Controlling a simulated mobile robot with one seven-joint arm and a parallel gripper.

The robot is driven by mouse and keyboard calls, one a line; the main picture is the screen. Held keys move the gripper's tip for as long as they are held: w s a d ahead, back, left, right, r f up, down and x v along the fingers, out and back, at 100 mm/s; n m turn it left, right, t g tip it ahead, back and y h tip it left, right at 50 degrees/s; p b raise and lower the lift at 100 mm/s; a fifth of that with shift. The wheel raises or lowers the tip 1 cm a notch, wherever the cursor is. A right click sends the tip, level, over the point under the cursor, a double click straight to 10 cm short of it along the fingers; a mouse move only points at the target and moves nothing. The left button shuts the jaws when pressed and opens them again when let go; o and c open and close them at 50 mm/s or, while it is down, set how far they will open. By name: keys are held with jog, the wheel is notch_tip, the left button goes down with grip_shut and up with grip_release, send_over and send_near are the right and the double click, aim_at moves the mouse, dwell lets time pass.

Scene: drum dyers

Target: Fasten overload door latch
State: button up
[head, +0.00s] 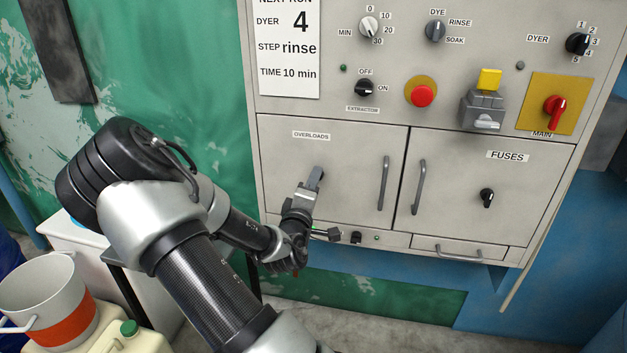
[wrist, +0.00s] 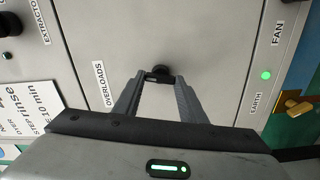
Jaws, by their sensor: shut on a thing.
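The overloads door (head: 350,150) is a grey panel on the left of the cabinet, with an OVERLOADS label and a vertical bar handle (head: 384,184) at its right. It looks closed, flush with the cabinet front. My gripper (head: 316,174) reaches its middle left part. In the wrist view, my gripper's (wrist: 158,80) fingertips are at a small black latch knob (wrist: 160,70), with its dark grip between them. The gripper is shut on this latch. In the head view the fingers and wrist hide the latch, and I cannot tell its exact angle.
The fuses door (head: 525,180) is to the right, with its own handle and black knob (head: 487,198). Switches, a red button (head: 422,96) and a red main switch (head: 555,112) sit above. A bucket (head: 40,285) and jerrycan (head: 130,335) stand lower left.

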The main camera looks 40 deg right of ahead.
jog(key=shift+n+p, duration=0.4)
jog(key=shift+n, duration=0.7)
jog(key=o, duration=1.1)
jog(key=shift+c, duration=0.2)
jog(key=p+v, duration=0.7)
jog(key=v, duration=1)
jog(key=shift+s+p, duration=0.25)
jog(key=shift+p, duration=0.05)
